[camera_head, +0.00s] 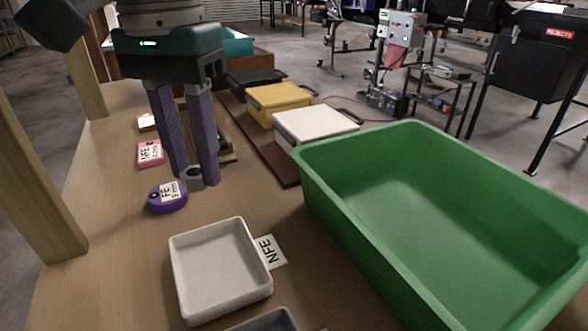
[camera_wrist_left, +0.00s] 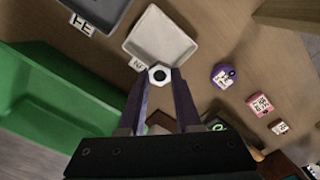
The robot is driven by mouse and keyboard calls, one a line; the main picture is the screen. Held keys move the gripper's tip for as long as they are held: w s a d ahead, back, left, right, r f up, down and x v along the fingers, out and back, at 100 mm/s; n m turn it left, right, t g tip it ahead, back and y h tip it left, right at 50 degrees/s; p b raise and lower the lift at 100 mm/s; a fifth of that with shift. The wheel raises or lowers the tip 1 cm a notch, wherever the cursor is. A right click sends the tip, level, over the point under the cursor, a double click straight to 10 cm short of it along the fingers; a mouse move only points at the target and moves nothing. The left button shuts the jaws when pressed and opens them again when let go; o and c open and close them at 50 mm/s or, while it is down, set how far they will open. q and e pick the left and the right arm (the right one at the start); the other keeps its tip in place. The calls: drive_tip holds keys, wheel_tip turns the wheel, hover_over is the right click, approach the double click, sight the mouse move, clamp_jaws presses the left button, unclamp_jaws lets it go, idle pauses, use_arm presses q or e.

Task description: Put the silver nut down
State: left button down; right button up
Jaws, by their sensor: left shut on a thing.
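The silver nut (camera_head: 192,178) is held between the fingertips of my left gripper (camera_head: 197,180), which comes down from the top left of the head view. In the left wrist view the nut (camera_wrist_left: 159,74) shows as a hexagon with a dark hole, at the tips of my left gripper (camera_wrist_left: 160,80). A white square tray (camera_head: 222,270) labelled NFE lies in front of the nut in the head view and looks empty. In the left wrist view this tray (camera_wrist_left: 143,50) is just beyond the nut. I cannot tell the nut's height above the table. My right gripper is not in view.
A purple round tag (camera_head: 168,197), a pink block (camera_head: 150,153) and a smaller block (camera_head: 147,123) lie at left. A large green bin (camera_head: 330,205) stands at right. A grey tray (camera_wrist_left: 98,10) labelled FE, white box (camera_head: 313,122) and yellow box (camera_head: 279,101) are near.

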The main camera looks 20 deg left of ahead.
use_arm(q)
drive_tip(key=b, duration=0.2)
hover_over(220, 267)
wheel_tip(220, 267, down, 10)
drive_tip(key=shift+r, duration=0.1)
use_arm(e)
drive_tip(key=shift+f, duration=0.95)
use_arm(q)
drive_tip(key=shift+f+b, duration=0.3)
drive_tip(key=shift+f, duration=1.9)
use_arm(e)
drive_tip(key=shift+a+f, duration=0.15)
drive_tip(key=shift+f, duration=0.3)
use_arm(q)
drive_tip(key=shift+f, duration=0.15)
drive_tip(key=c, duration=0.6)
unclamp_jaws()
